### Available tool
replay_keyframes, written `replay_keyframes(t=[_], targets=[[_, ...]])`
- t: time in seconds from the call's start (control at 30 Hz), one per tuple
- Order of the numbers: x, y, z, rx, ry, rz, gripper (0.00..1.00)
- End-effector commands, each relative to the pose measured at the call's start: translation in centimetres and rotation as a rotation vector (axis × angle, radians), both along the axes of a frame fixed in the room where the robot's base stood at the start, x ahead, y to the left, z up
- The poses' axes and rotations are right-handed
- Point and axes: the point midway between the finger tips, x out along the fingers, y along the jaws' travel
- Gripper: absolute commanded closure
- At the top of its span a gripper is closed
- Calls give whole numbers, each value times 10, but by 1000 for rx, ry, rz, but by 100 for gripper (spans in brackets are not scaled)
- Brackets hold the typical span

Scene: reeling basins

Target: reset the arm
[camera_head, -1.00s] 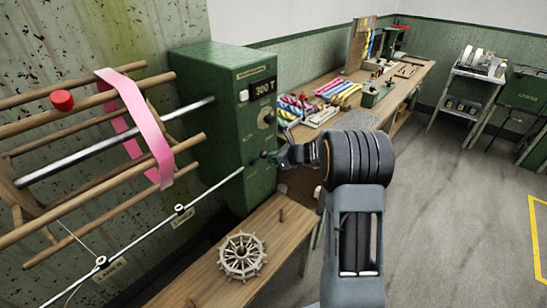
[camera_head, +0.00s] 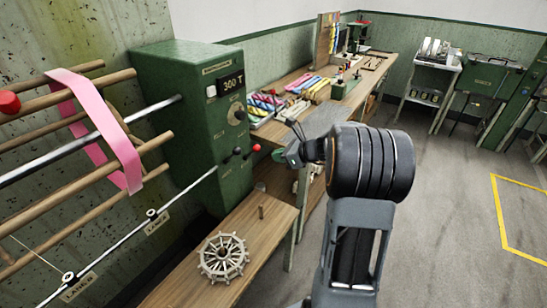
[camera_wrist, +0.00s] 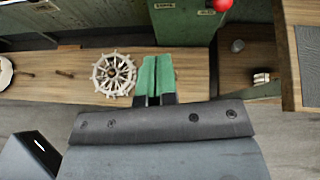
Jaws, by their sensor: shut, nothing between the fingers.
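My arm rises from the bottom of the head view, with its thick dark wrist joint in front of the bench. My gripper (camera_head: 295,130) points away from the camera, toward the back left, and is small in that view. In the wrist view my gripper (camera_wrist: 155,78) shows two green fingers side by side, shut with nothing between them. They are over the front edge of the low wooden bench (camera_wrist: 70,88), just right of a pale spoked wheel (camera_wrist: 114,75) and apart from it. The wheel also lies on the bench in the head view (camera_head: 223,257).
A wooden reel with a pink band (camera_head: 95,125) is at the left. A long workbench (camera_head: 300,78) holds coloured skeins. Open floor (camera_head: 450,220) lies to the right.

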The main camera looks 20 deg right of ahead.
Motion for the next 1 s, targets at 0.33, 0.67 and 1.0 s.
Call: replay_keyframes(t=[0.33,0.67,1.0], targets=[[-1,0,1,0,0,1,100],[-1,-1,0,-45,-30,29,100],[-111,48,-46,-795,-137,886,100]])
